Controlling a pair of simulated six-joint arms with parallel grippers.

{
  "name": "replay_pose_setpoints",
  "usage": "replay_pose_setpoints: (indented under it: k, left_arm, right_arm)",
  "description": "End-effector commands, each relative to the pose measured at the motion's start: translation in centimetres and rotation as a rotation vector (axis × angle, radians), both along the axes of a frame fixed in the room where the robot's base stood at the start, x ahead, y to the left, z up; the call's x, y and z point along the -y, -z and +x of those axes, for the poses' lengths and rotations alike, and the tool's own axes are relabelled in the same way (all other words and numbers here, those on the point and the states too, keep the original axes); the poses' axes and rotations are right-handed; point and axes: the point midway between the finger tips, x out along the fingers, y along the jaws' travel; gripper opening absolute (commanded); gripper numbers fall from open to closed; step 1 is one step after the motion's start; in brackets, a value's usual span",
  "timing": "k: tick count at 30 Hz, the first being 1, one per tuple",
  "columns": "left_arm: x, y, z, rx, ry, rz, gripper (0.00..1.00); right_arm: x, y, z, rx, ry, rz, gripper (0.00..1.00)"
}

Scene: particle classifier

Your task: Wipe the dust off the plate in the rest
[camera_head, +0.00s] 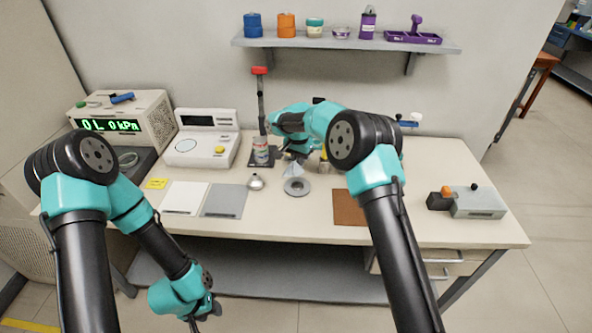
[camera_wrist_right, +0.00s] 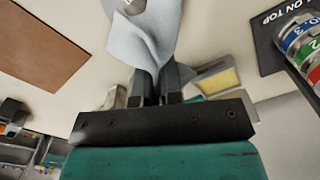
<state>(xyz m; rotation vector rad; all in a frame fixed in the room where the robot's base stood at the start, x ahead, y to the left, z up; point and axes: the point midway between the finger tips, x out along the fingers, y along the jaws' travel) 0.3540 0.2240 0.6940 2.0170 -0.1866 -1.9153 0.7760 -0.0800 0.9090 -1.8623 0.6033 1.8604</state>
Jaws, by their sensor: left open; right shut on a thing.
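My right gripper (camera_head: 294,157) reaches over the middle of the bench, pointing down. It is shut on a pale blue cloth (camera_wrist_right: 146,38), which hangs from its fingers (camera_wrist_right: 160,90). The cloth also shows as a pale patch in the head view (camera_head: 293,167). A grey round plate or rest (camera_head: 297,187) lies on the bench just in front of the cloth. In the wrist view the cloth covers part of a grey round thing at the top edge. Whether they touch, and any dust, I cannot tell. My left gripper (camera_head: 201,317) hangs open and empty, low in front of the bench.
A small metal piece (camera_head: 255,182) sits left of the round plate. A can (camera_head: 261,150) stands on a dark board behind it. White (camera_head: 184,198), grey (camera_head: 224,201) and brown (camera_head: 349,208) mats lie near the front. A grey box (camera_head: 477,202) stands at the right.

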Motion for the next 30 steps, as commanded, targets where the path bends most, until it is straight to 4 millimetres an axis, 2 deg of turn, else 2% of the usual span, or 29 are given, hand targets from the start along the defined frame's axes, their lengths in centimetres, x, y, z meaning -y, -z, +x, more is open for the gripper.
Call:
replay_pose_setpoints:
  k: [15, 30]
  left_arm:
    - [0.0, 0.0, 0.0, 0.0, 0.0, 0.0, 0.43]
    - [0.0, 0.0, 0.0, 0.0, 0.0, 0.0, 0.43]
  right_arm:
    - [1.2, -3.5, -0.2, 0.0, 0.016, 0.0, 0.0]
    - [1.4, -4.0, -0.2, -0.001, 0.018, 0.0, 0.0]
